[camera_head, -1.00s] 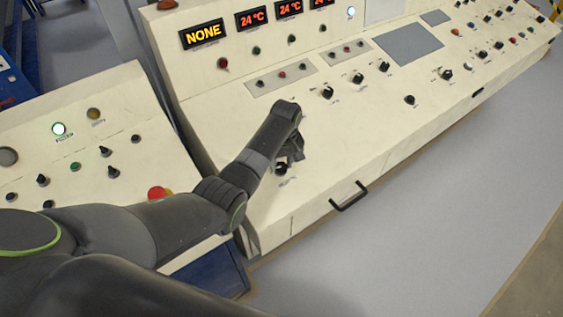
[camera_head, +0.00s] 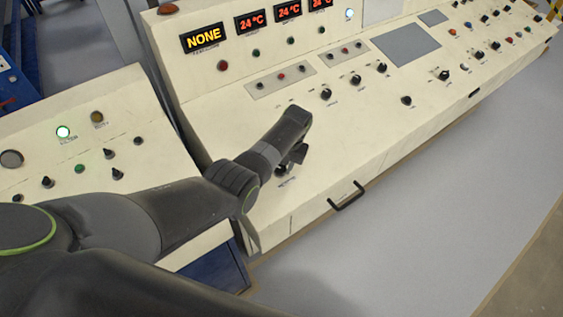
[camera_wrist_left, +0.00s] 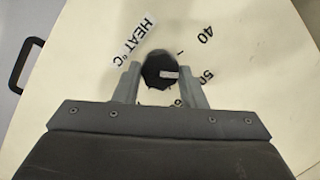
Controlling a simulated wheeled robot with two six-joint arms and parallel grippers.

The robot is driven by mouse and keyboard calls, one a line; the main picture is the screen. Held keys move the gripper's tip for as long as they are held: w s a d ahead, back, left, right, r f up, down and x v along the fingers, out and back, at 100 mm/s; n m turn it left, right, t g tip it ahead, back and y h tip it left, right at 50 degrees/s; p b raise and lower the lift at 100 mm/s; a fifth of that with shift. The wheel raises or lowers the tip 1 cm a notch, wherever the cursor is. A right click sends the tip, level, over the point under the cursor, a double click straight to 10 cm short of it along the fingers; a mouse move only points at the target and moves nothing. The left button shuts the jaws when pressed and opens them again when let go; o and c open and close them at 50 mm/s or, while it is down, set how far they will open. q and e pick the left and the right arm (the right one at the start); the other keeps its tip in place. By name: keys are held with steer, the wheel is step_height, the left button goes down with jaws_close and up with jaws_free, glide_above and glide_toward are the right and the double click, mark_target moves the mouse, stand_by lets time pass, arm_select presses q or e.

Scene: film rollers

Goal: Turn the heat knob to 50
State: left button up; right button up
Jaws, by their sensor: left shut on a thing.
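The heat knob is a black round knob (camera_wrist_left: 160,68) on the cream panel, beside the printed label "HEAT °C". A white mark on the knob points right, roughly toward the printed 50; the printed 40 is further up. My left gripper (camera_wrist_left: 158,82) has a finger on each side of the knob and is shut on it. In the head view, the left gripper (camera_head: 292,160) is over the knob (camera_head: 281,170) near the front edge, partly hidden by my wrist. My right gripper is not in view.
The cream console (camera_head: 235,120) carries other knobs and buttons. A black handle (camera_head: 347,197) is on the front face. A smaller panel (camera_head: 125,110) stands at left. The floor at right is clear.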

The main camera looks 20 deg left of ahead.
arm_select(q)
steer(key=shift+w+m, duration=0.1)
steer(key=shift+m, duration=0.9)
steer(key=o, duration=1)
steer(key=shift+d+r, duration=0.1)
steer(key=shift+r+p, duration=0.25)
steer(key=shift+p, duration=0.05)
steer(key=v, duration=1.6)
steer(key=shift+d+r+b, duration=0.3)
steer(key=shift+d+r, duration=0.05)
steer(key=shift+d, duration=0.1)
